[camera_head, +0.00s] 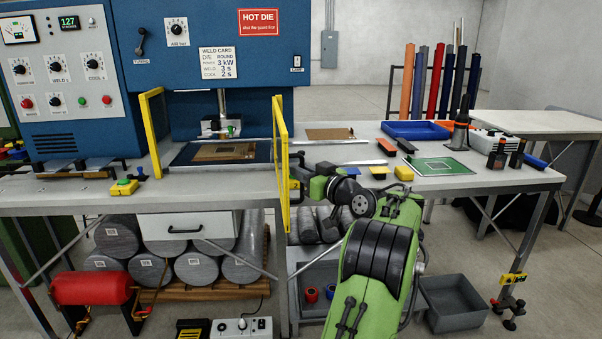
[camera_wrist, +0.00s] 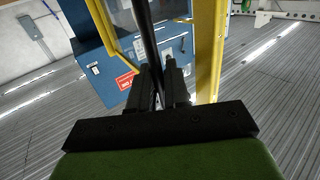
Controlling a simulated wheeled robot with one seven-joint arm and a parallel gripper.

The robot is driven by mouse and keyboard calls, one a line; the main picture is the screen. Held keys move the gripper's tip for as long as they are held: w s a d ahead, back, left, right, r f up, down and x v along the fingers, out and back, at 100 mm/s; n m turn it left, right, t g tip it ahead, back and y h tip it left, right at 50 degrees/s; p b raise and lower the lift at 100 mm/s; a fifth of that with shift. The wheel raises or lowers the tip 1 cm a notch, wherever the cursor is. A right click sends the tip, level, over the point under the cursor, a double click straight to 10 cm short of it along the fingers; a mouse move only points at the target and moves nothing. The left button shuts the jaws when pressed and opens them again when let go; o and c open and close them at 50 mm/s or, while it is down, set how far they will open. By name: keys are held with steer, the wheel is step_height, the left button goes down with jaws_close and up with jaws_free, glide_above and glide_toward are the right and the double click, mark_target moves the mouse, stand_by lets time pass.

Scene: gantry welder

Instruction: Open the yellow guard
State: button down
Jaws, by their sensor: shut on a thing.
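The yellow guard (camera_head: 283,168) is a tall yellow-framed panel at the right side of the blue welding machine. It stands with its edge toward the head camera. A second yellow frame (camera_head: 151,130) stands at the machine's left side. My gripper (camera_head: 300,176) is at the right-hand panel's outer side. In the wrist view the gripper's dark fingers (camera_wrist: 160,92) are closed around a black upright bar (camera_wrist: 148,45), the guard's handle. The guard's yellow post (camera_wrist: 209,50) runs beside it on the right. The exact finger contact is hard to see in the head view.
The blue machine (camera_head: 245,60) stands behind, with a die plate (camera_head: 222,152) on the bench (camera_head: 90,194) between the frames.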

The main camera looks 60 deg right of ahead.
steer(key=shift+w+r, duration=0.15)
steer(key=shift+r, duration=0.2)
steer(key=c, duration=1.4)
jaws_free()
steer(key=shift+c, duration=0.2)
steer(key=shift+o, duration=0.7)
steer(key=shift+w+d+f, duration=0.1)
steer(key=shift+w+f, duration=0.1)
steer(key=v, duration=1.5)
steer(key=shift+s+b, duration=0.35)
steer(key=shift+s, duration=0.05)
